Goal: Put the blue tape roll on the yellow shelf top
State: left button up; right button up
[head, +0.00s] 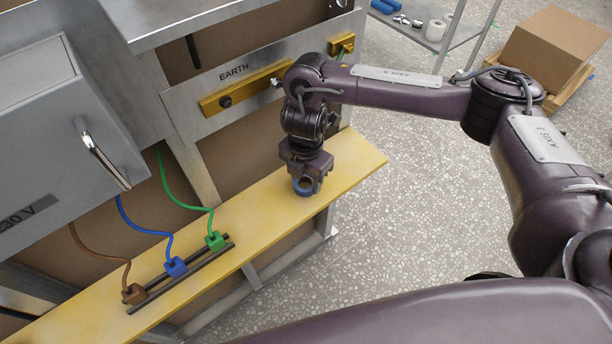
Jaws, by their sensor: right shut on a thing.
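The blue tape roll (304,191) is a small blue ring at the tip of my right gripper (306,182). The gripper points down and is shut on the roll. Both are over the right part of the yellow shelf top (355,163), a long yellow board running from lower left to right. The roll is at or very close to the board surface; I cannot tell whether it touches. The gripper hides part of the roll. My left gripper is not in view.
A rail with brown, blue and green plugs (176,267) and their cables sits on the board's left part. A grey cabinet (60,140) and a panel marked EARTH (233,72) stand behind. A metal rack (430,35) and cardboard box (555,45) are at upper right.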

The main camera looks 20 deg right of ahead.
aim_at(306, 182)
jog(key=shift+f, duration=0.2)
jog(key=o, duration=0.9)
jog(key=shift+o, duration=0.2)
jog(key=shift+r, duration=0.6)
notch_tip(306, 182, up, 7)
jog(key=shift+f+p, duration=0.15)
jog(key=shift+p, duration=0.55)
